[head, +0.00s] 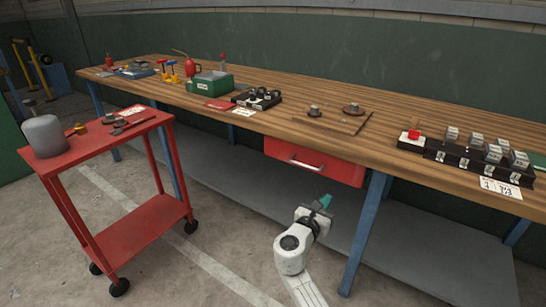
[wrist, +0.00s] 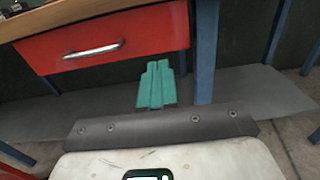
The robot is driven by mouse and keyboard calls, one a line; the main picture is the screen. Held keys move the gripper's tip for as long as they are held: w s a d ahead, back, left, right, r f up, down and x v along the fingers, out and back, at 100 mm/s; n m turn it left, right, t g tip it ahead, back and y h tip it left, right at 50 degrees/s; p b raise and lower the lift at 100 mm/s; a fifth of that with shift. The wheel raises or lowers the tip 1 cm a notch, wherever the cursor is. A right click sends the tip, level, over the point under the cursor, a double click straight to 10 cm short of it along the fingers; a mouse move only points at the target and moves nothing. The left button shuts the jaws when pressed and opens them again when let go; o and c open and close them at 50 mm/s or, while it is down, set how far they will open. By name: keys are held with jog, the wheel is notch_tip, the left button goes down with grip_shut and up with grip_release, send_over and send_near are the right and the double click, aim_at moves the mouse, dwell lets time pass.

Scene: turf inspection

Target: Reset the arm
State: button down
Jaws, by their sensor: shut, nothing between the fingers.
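My gripper (head: 325,201) is in front of the long workbench, below the level of its top. Its teal fingers are together with nothing between them. They also show in the middle of the wrist view (wrist: 156,85). My white arm rises from the bottom of the head view. In the picture, the red drawer (head: 313,163) is just above the gripper; in the wrist view the drawer (wrist: 105,45) is at the upper left, with a silver handle. The drawer looks shut. The gripper appears apart from the bench.
The wooden workbench (head: 285,125) carries tools, a green box (head: 210,83) and black holders with metal pieces (head: 470,155). A blue leg (head: 367,235) stands right of my gripper. A red wheeled cart (head: 100,152) stands at left. Open concrete floor lies between cart and arm.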

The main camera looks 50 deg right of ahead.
jog(key=s+a+f+m+y, duration=0.5)
jog(key=a+f+m, duration=0.1)
jog(key=a+m, duration=0.25)
jog(key=s+a+f+m+y, duration=0.5)
jog(key=a+m+y, duration=0.15)
jog(key=a, duration=0.25)
jog(key=s+a+f+m+y, duration=0.1)
jog(key=s+a+m+y, duration=0.15)
jog(key=a, duration=0.55)
jog(key=s+a+f+m+y, duration=0.1)
jog(key=s+a+y, duration=0.25)
jog(key=a, duration=0.45)
notch_tip(320, 180, up, 13)
jog(key=p, duration=1.2)
jog(key=shift+w+d, duration=0.4)
